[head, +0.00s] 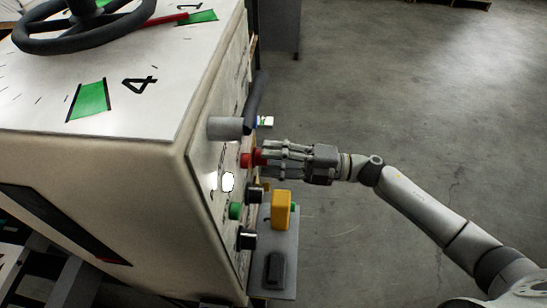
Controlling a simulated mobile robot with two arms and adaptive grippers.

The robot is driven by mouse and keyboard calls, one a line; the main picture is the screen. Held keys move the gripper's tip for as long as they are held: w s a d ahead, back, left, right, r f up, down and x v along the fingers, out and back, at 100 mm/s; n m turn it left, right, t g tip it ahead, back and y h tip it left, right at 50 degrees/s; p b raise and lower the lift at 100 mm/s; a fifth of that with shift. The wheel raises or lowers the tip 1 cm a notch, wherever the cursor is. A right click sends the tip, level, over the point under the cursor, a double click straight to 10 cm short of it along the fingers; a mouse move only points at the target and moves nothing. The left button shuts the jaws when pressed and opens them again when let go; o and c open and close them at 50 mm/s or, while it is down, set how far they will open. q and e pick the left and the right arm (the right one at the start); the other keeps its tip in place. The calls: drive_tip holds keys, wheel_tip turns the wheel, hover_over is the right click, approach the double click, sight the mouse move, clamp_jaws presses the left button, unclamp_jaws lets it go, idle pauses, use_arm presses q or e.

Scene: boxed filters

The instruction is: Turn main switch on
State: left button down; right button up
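The side panel (217,160) of a large cream cabinet carries several controls. A red knob (246,160) sticks out of it, with a second bit of red right at my fingertips. Below are a lit white button (228,182), a green button (236,210) and black knobs (247,238). No label readable here tells which control is the main switch. My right gripper (268,157) points left at the red knob, its fingertips at or touching its outer end. Whether the fingers are closed on it is unclear. My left gripper is out of view.
A grey cylinder (225,128) and a dark bar (255,100) stick out just above my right gripper. A yellow box (281,210) stands on a grey shelf (287,245) below it. A black handwheel (85,25) sits on the cabinet top. The floor at right is open.

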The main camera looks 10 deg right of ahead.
drive_tip(key=shift+o, duration=1.1)
drive_tip(key=shift+d, duration=0.1)
drive_tip(key=v, duration=1.2)
